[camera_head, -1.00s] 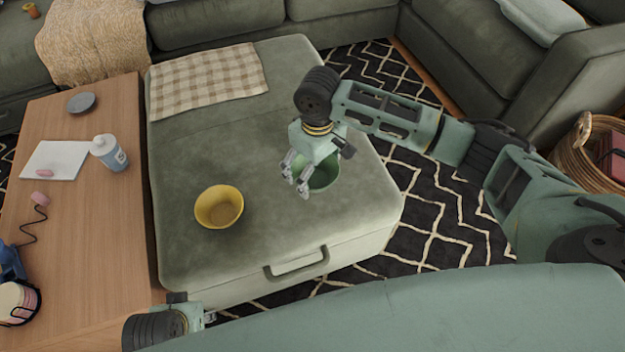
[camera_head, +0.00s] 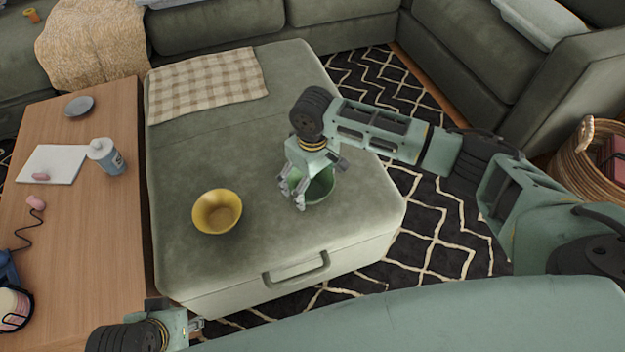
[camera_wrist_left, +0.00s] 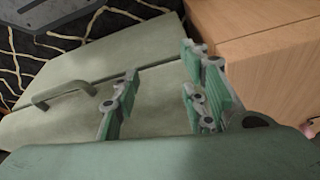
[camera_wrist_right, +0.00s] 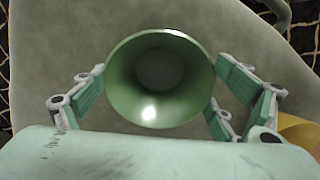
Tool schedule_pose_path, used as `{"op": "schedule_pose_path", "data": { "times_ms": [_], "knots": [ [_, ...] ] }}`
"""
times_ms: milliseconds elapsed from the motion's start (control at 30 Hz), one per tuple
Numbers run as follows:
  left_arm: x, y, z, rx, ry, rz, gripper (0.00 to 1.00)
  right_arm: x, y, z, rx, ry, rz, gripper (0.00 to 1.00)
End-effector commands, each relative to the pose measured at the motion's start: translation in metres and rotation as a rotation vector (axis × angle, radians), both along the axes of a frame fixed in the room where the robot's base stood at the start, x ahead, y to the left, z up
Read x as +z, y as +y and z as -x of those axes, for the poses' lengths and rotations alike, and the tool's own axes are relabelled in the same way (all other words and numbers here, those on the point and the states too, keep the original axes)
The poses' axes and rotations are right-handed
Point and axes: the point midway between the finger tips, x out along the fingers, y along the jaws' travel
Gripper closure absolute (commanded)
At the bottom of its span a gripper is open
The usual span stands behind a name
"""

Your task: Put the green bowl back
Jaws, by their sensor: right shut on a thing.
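The green bowl (camera_head: 319,186) is near the right front part of the green ottoman (camera_head: 190,135). My right gripper (camera_head: 297,194) reaches down at it and partly covers it. In the right wrist view the round, empty bowl (camera_wrist_right: 160,80) sits between the fingers of my right gripper (camera_wrist_right: 158,92), which is shut on its sides. I cannot tell whether the bowl touches the ottoman top. My left gripper (camera_head: 197,324) is low at the front edge of the head view, mostly hidden. In the left wrist view (camera_wrist_left: 163,100) its fingers are apart and empty.
A yellow bowl (camera_head: 217,212) stands left of the green bowl. A checked cloth (camera_head: 207,83) lies at the ottoman's back. A wicker basket (camera_head: 585,165) is far right.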

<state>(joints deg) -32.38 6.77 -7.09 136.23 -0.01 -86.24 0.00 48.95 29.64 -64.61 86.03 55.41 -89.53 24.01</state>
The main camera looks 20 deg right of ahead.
Motion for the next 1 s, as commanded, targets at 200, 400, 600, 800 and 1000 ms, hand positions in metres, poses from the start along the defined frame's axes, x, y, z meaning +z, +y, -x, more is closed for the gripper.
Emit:
{"op": "schedule_pose_path", "data": {
  "times_ms": [200, 400, 600, 800, 1000],
  "knots": [
    [-0.002, 0.0, -0.001, 0.0, 0.001, 0.0, 0.6, 0.0, 0.0, 0.0, 0.0, 0.0, 0.0, 0.0],
    [-0.002, 0.0, -0.001, 0.0, 0.001, 0.0, 0.6, 0.0, 0.0, 0.0, 0.0, 0.0, 0.0, 0.0],
    [-0.003, 0.0, 0.0, 0.0, 0.005, -0.001, 0.6, 0.002, 0.0, 0.0, 0.0, -0.001, 0.0, 0.0],
    [-0.022, -0.002, -0.005, -0.003, 0.015, 0.001, 0.6, 0.029, 0.0, -0.001, 0.0, -0.002, -0.001, 0.0],
    [-0.063, -0.003, -0.008, -0.006, 0.038, -0.001, 0.6, 0.068, 0.0, -0.001, -0.001, -0.002, -0.001, 0.0]
  ]
}}
